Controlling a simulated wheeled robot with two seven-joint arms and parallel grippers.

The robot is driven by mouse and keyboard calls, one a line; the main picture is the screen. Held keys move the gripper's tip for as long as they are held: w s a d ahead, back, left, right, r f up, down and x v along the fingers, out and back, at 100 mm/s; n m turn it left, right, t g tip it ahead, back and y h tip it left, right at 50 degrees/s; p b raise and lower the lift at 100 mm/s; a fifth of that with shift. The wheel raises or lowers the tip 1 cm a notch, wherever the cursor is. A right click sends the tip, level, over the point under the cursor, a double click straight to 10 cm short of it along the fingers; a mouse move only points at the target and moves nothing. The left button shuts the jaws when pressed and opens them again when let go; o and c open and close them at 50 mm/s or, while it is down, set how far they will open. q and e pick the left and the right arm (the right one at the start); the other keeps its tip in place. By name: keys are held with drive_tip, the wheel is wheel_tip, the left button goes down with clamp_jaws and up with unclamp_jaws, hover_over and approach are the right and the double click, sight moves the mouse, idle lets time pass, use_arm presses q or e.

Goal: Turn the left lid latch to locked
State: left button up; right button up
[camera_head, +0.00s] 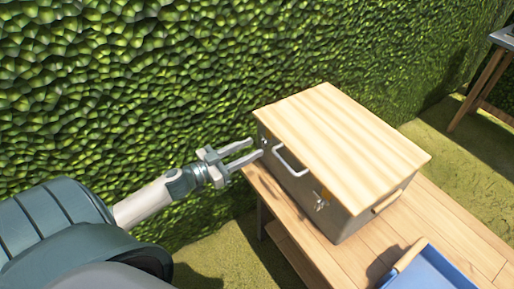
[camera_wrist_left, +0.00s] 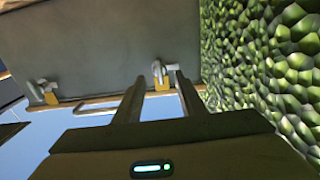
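A grey box (camera_head: 300,192) with a pale wooden lid (camera_head: 340,135) stands on a wooden table (camera_head: 455,215). The left lid latch (camera_head: 263,141) is at the box's front left corner, small and partly hidden. In the left wrist view, the latch (camera_wrist_left: 159,75) is a grey metal piece beside a yellow plate. My left gripper (camera_head: 254,149) is open and empty, its fingertips close to this latch. In the wrist view, the latch appears between the fingertips (camera_wrist_left: 160,82); contact cannot be told. The right latch (camera_head: 321,201) also shows in the wrist view (camera_wrist_left: 43,92). My right gripper is out of view.
A grey bar handle (camera_head: 288,163) sticks out between the latches. A wooden side handle (camera_head: 387,201) is on the box's right side. A blue tray (camera_head: 432,272) lies at the table's front right. A green hedge (camera_head: 150,80) rises close behind and left.

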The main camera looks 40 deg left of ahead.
sight(261, 144)
use_arm(q)
drive_tip(key=shift+x, duration=1.65)
drive_tip(key=shift+s, duration=0.1)
clamp_jaws()
